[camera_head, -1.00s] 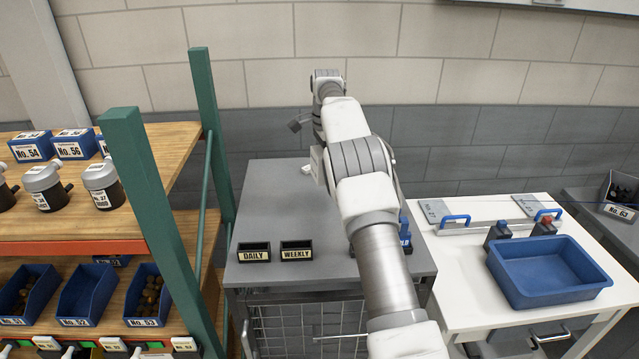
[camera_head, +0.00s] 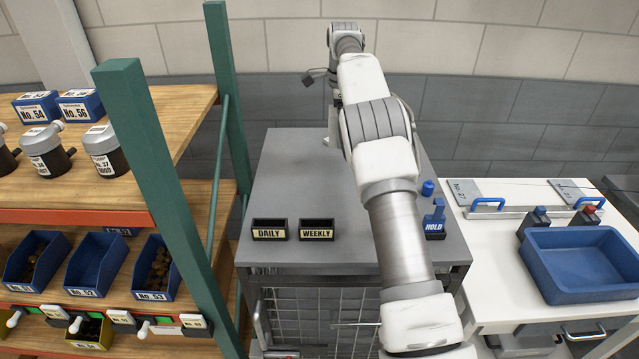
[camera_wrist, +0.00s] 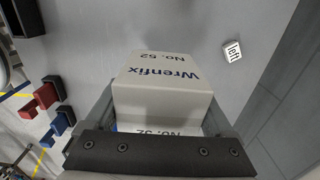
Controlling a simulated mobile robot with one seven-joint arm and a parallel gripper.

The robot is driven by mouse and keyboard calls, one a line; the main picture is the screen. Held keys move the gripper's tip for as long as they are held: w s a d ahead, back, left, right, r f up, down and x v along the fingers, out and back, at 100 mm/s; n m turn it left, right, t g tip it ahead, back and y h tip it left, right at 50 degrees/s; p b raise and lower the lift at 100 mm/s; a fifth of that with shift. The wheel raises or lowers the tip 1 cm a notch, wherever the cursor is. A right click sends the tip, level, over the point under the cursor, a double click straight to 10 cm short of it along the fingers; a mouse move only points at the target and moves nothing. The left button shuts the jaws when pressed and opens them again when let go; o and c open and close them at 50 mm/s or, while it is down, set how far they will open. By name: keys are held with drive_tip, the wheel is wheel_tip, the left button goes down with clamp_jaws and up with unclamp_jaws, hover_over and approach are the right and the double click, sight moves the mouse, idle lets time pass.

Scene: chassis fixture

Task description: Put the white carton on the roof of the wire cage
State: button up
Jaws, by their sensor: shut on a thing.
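The white carton (camera_wrist: 160,88), marked "Wrenfix No. 52", is held between the fingers of my gripper (camera_wrist: 162,112) in the wrist view. The wire cage (camera_head: 320,318) stands ahead in the head view, with mesh on its front and a flat grey roof (camera_head: 290,180). My arm reaches out over this roof toward its far side. My gripper and the carton are largely hidden by the arm in the head view. A grey surface shows beyond the carton in the wrist view; I cannot tell whether the carton touches it.
Black DAILY (camera_head: 270,230) and WEEKLY (camera_head: 317,230) trays and a blue HOLD block (camera_head: 435,222) stand along the roof's front. A small white cube marked "left" (camera_wrist: 232,51) lies beyond the carton. A green-posted shelf (camera_head: 150,150) is left; a white table with a blue tub (camera_head: 575,265) is right.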

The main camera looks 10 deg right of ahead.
drive_tip(key=b, duration=0.1)
hover_over(317, 187)
wheel_tip(317, 187, down, 5)
drive_tip(key=shift+w+f, duration=0.1)
drive_tip(key=shift+f, duration=2.05)
drive_tip(key=shift+f, duration=0.1)
